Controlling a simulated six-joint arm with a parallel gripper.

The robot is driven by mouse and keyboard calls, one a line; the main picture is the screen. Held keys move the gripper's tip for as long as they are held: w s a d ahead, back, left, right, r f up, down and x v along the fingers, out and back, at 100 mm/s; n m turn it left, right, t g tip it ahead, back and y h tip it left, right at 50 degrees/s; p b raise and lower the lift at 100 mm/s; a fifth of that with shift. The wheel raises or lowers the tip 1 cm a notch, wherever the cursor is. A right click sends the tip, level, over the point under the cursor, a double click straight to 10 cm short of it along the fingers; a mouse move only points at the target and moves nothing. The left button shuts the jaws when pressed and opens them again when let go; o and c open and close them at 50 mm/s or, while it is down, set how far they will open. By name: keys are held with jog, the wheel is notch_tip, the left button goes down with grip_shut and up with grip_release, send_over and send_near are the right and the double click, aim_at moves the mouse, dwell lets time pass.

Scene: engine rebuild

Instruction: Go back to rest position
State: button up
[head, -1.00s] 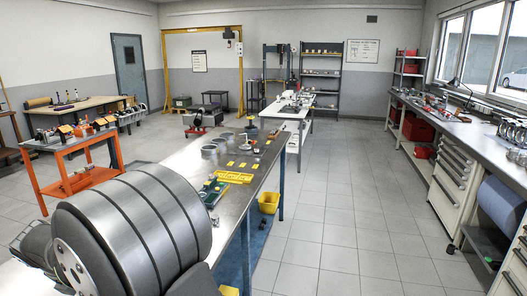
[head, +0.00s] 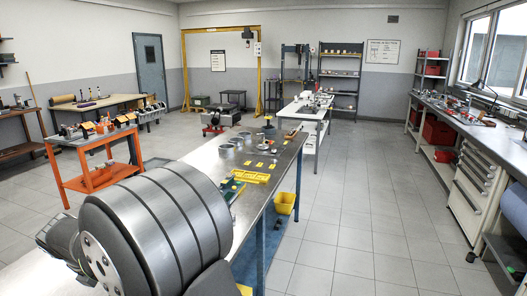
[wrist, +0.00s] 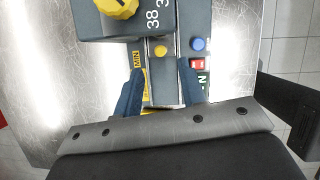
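My gripper (wrist: 161,80) shows in the wrist view with its two dark blue fingers apart and nothing visibly clamped between them. Below the fingers is a dark grey device (wrist: 122,27) with a yellow knob, the printed number 38, and a panel with a yellow, a blue and a red button. The fingers overlap its panel in the picture; whether they touch it I cannot tell. The device lies over a scratched metal bench top (wrist: 50,60). In the head view my grey arm fills the lower left, and my gripper is hidden there.
The long metal bench (head: 217,170) bears a yellow tray (head: 251,177), a green board (head: 230,188) and metal rings. An orange cart (head: 95,180) stands left, a yellow bin (head: 285,203) hangs at the bench side. The tiled floor (head: 345,215) to the right is clear.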

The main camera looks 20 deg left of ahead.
jog(key=x, duration=0.7)
jog(key=shift+d+f, duration=0.1)
jog(key=shift+f, duration=0.05)
jog(key=s, duration=0.5)
jog(key=a+v, duration=0.1)
jog(key=v, duration=1.6)
jog(key=w+m+g, duration=0.4)
jog(key=w+m, duration=0.3)
jog(key=shift+w+a+r+g+h, duration=0.2)
jog(key=shift+w+r+g+h, duration=0.1)
jog(key=shift+r+h, duration=0.1)
